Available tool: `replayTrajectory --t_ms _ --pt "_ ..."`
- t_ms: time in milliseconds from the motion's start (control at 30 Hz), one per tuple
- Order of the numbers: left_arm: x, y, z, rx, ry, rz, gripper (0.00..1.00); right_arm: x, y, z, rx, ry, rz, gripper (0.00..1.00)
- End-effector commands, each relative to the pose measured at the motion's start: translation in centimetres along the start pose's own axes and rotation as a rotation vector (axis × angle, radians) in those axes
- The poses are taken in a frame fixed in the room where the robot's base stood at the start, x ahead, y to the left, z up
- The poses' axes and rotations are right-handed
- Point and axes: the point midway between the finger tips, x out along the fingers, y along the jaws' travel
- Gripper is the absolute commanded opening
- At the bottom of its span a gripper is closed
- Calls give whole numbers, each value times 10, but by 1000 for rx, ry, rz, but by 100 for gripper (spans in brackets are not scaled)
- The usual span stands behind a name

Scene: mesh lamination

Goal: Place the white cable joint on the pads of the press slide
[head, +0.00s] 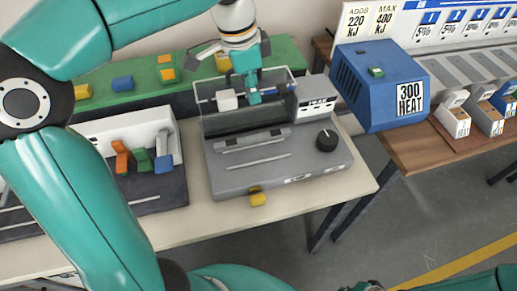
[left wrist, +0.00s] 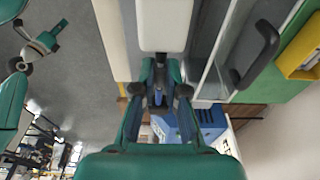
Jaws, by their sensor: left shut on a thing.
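The white cable joint (head: 227,100) is a white block with a blue length beside it, in front of the clear guard of the press (head: 222,180). My left gripper (head: 254,96) reaches down from above and is shut on the blue part, right of the white block. In the left wrist view the white block (left wrist: 165,24) lies beyond the fingertips (left wrist: 159,92). The press slide (head: 252,141) is the grey bar piece below and nearer than the joint; its pads are too small to make out. The joint appears held above the press. My right gripper seems to show, small, in the left wrist view (left wrist: 42,40).
A dark knob (head: 327,140) is at the press's right. A rack with orange, green and blue pieces (head: 143,160) stands left. A blue heater (head: 378,85) sits on the wooden table at right. A yellow piece (head: 258,198) is at the press's front edge.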

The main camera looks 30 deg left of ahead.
Motion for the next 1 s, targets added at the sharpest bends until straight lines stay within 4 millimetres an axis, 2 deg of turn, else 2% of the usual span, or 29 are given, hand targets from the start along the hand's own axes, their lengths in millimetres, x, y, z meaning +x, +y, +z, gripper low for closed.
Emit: replayTrajectory --t_ms 233,367,467,800,1000 --pt "3 0 -3 7 0 1 0 0 0 -1 1 1 0 0" --pt "16 1 -2 8 -3 3 0 2 1 -1 0 1 0 0" --pt "37 2 2 8 -5 5 0 5 2 -1 0 1 0 0" --pt "125 2 15 8 -5 6 0 10 4 -1 0 1 0 0" --pt "154 1 19 9 -3 3 0 10 4 -1 0 1 0 0"
